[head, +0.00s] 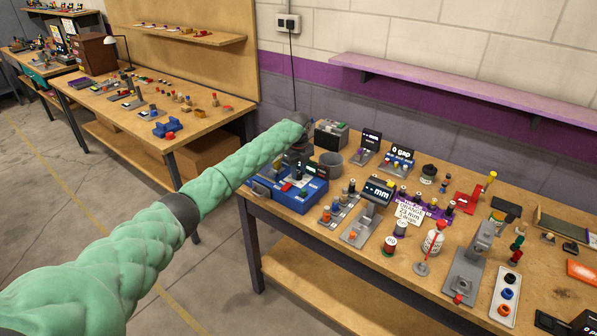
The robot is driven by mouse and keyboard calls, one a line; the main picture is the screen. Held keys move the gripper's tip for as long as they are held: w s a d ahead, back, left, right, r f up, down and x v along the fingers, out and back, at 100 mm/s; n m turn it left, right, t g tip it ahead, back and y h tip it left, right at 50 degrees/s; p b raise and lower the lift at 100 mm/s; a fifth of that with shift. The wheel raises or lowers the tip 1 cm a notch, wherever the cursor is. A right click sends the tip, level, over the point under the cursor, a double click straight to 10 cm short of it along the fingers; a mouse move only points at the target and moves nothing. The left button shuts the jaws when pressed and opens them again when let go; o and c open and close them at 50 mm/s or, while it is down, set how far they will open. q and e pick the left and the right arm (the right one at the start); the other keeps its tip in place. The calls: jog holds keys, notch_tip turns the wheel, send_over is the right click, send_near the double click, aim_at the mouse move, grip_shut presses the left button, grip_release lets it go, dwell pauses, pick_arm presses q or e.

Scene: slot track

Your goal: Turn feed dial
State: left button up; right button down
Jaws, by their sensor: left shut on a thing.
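My left arm, in a green quilted sleeve, reaches from the lower left to the workbench. Its dark gripper (301,158) is small in the head view, at the back of a blue boxed device (298,193) at the bench's left end. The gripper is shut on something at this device. The gripped part is too small and too covered to make out; the feed dial cannot be told apart clearly. Small dark and red parts show on top of the blue device. My right gripper is not in view.
A grey round cup (331,164) and a dark box (331,134) stand close to the gripper. A grey block with a display (378,190) and several small knobs and bottles crowd the bench to the right. A purple shelf (470,90) hangs above.

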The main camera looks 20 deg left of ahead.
aim_at(298, 173)
pick_arm(q)
jog(key=shift+w+r, duration=0.1)
jog(key=shift+r, duration=0.1)
jog(key=o, duration=0.9)
jog(key=shift+o, duration=0.4)
jog(key=shift+f, duration=0.1)
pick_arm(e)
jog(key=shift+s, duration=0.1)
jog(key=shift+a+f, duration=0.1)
pick_arm(q)
jog(key=shift+r, duration=0.2)
notch_tip(298, 173, up, 5)
jog(key=b, duration=0.2)
jog(key=shift+r+b, duration=0.15)
jog(key=shift+b, duration=0.15)
jog(key=shift+r, duration=1.05)
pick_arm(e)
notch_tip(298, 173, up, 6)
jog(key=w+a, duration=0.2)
pick_arm(q)
jog(key=shift+f, duration=0.1)
